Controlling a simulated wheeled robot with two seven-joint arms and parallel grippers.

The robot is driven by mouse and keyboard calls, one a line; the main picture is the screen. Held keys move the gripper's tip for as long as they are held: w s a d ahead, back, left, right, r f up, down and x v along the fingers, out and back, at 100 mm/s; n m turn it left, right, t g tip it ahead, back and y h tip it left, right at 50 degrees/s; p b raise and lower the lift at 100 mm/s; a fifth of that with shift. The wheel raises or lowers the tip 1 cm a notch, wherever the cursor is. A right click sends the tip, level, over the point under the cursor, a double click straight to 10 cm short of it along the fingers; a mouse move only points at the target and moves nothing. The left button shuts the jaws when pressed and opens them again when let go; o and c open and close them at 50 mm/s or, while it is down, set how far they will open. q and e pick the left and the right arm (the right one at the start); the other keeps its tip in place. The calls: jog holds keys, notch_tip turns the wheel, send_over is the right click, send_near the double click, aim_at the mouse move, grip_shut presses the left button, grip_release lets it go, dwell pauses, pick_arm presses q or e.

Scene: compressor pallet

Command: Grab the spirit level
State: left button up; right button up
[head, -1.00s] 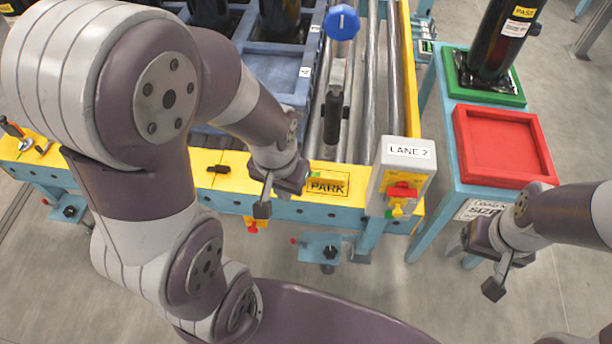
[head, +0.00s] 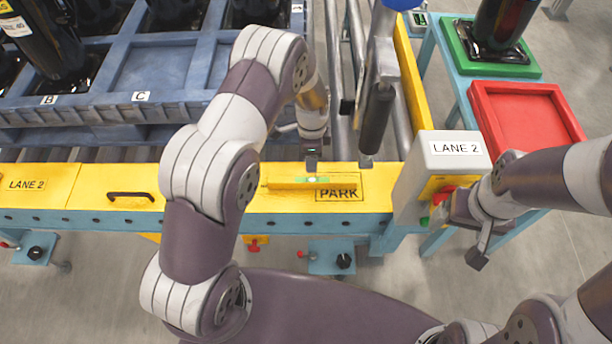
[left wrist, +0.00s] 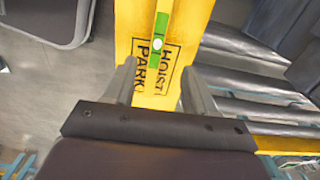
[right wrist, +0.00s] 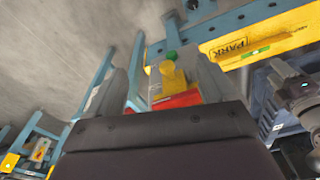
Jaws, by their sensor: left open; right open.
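The spirit level, a thin yellow bar with a green vial (head: 298,182), lies flat on the yellow beam beside the PARK marking. It also shows in the left wrist view (left wrist: 160,35) and the right wrist view (right wrist: 256,52). My left gripper (head: 314,158) is just behind the level in the head view, partly hidden by its own wrist. In the left wrist view its open fingers (left wrist: 160,88) are spread and empty, with the level ahead of the gap. My right gripper (head: 468,232) is open and empty beside the LANE 2 control box, away from the level.
The LANE 2 control box (head: 437,165) stands right of the level. A black hoist handle (head: 376,118) hangs behind the beam, close to my left gripper. A blue pallet (head: 160,75) lies at the back left. A red tray (head: 525,88) sits at the right. A black handle (head: 130,195) is on the beam.

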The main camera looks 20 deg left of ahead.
aim_at(312, 180)
pick_arm(q)
jog(key=f, duration=0.8)
jog(key=f+b, duration=0.1)
jog(key=f, duration=0.3)
jog(key=shift+s+d+f, duration=0.1)
jog(key=shift+d, duration=0.15)
grip_shut()
